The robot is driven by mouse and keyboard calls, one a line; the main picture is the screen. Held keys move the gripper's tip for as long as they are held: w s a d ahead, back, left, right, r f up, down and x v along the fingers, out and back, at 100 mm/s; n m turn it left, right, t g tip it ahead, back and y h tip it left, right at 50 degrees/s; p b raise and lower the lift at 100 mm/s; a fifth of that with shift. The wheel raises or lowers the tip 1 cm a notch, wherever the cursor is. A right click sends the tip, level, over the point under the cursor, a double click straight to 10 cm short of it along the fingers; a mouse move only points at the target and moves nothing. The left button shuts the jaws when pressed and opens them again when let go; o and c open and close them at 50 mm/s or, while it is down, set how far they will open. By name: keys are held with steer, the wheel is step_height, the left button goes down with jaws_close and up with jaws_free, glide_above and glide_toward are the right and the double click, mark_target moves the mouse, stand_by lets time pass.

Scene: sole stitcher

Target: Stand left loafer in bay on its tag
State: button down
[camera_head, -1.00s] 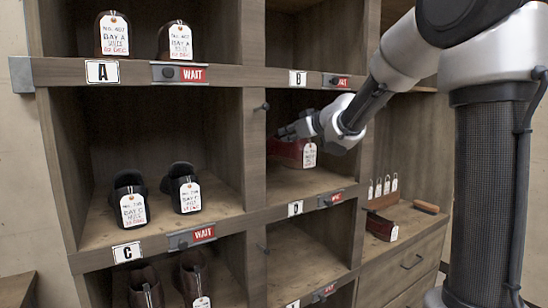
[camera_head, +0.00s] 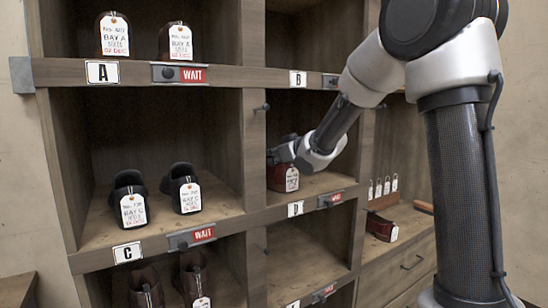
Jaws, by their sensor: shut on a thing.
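A dark red loafer (camera_head: 277,182) with a white tag (camera_head: 292,179) is inside the middle right bay, above the plate D (camera_head: 295,209). It is near the bay's left wall, low by the bay floor (camera_head: 315,187); I cannot tell whether it touches the floor. The writing on its tag is too small to read surely. My gripper (camera_head: 282,155) reaches in from the right and is shut on the loafer from above; its fingertips are mostly hidden. Another dark red loafer (camera_head: 379,226) with a tag lies on the bench at right.
Black tagged shoes (camera_head: 187,190) stand in the bay above plate C (camera_head: 127,252). Brown shoes stand in the bays above plate A (camera_head: 102,72) and at lower left. A wooden divider (camera_head: 255,150) borders the loafer's bay. The bay below it looks empty.

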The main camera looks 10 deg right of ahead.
steer(key=c, duration=1.5)
jaws_free()
steer(key=shift+f, duration=0.15)
